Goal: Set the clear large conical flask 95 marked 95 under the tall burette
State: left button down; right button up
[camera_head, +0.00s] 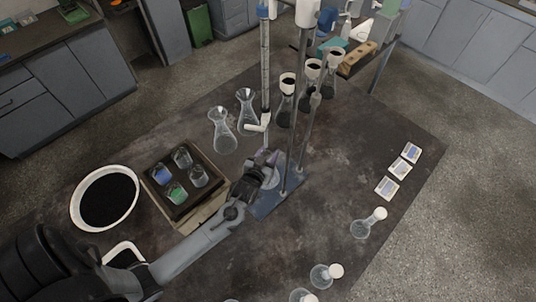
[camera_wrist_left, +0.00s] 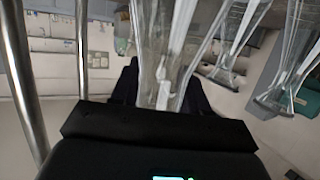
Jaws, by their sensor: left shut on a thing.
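The tall burette (camera_head: 265,75) stands upright on a stand with metal rods and a blue base plate (camera_head: 265,208); its white stopcock (camera_head: 258,124) is near the lower end. My left gripper (camera_head: 262,168) is low over the base plate, near the line below the burette. It is shut on a clear glass flask (camera_head: 271,179), mostly hidden by the gripper. In the left wrist view, clear glass (camera_wrist_left: 158,60) rises between the dark fingers (camera_wrist_left: 160,92), with a white part seen at or through it. The number 95 cannot be read. My right gripper is not in view.
Two clear conical flasks (camera_head: 222,132) stand behind the gripper. Dark-filled vessels with white tops (camera_head: 287,100) stand behind the rods. A tray of beakers (camera_head: 158,203) and a white bowl (camera_head: 78,218) are left. White-stoppered flasks (camera_head: 360,229) and cards (camera_head: 387,187) are right.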

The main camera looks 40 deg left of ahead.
pick_arm(q)
jog(key=shift+f, duration=0.1)
jog(key=c, duration=0.6)
grip_release()
jog(key=shift+o, duration=0.2)
jog(key=shift+r, duration=0.2)
jog(key=s+d+r+m+g+h, duration=0.1)
jog(key=s+d+m+g, duration=0.1)
jog(key=s, duration=0.6)
jog(key=s+d+r+m+g+h, duration=0.1)
jog(key=s+d+g, duration=0.3)
jog(key=s, duration=0.5)
jog(key=s+d+r+m+g+h, duration=0.2)
jog(key=s+d+g, duration=0.2)
jog(key=s, duration=0.4)
jog(key=shift+s+d+m+h, duration=0.3)
jog(key=shift+d+h, duration=0.1)
jog(key=shift+d, duration=0.25)
